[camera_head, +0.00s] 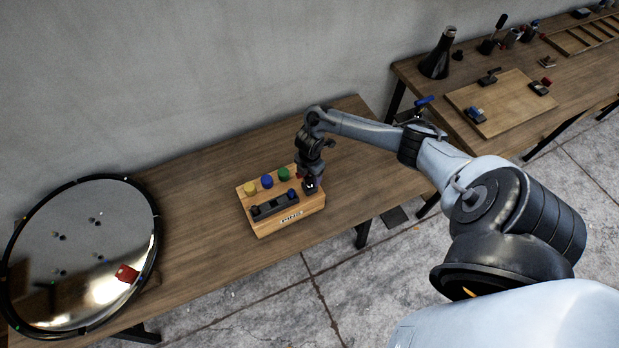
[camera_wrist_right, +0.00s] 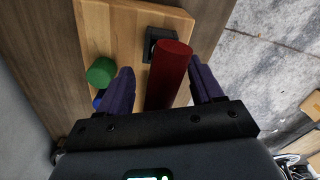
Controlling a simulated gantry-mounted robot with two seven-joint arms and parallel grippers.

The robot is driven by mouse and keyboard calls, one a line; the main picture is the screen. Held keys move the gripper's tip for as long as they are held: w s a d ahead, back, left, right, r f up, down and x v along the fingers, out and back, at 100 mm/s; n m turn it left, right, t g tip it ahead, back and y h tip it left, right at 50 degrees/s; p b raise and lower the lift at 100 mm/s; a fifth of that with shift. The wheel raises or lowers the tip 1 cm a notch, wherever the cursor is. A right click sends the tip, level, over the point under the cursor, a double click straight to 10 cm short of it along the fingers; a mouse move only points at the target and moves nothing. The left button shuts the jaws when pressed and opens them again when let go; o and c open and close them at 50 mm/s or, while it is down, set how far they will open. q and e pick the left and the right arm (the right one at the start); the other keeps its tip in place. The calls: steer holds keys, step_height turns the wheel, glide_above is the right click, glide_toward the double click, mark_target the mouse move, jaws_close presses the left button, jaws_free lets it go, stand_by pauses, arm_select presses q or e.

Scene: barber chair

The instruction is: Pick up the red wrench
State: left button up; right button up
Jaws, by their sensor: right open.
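The red wrench shows in the right wrist view as a red cylindrical handle (camera_wrist_right: 168,72) rising from the wooden block (camera_wrist_right: 110,25). My right gripper (camera_wrist_right: 160,82) is open, with one purple finger on each side of the handle; I cannot tell whether either finger touches it. In the head view my right gripper (camera_head: 309,183) is at the right end of the block (camera_head: 290,222) and hides most of the wrench there. My left gripper is not in view.
Yellow (camera_head: 249,188), blue (camera_head: 267,181) and green (camera_head: 284,174) knobs stand along the block's back, behind a dark holder (camera_head: 274,206). A round mirror (camera_head: 85,240) with a red patch is at left. Another table (camera_head: 470,90) with tools is at right. The wall (camera_head: 180,70) is behind.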

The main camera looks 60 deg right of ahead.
steer(key=shift+c, duration=0.3)
steer(key=shift+c, duration=1.1)
jaws_close()
steer(key=shift+r, duration=0.1)
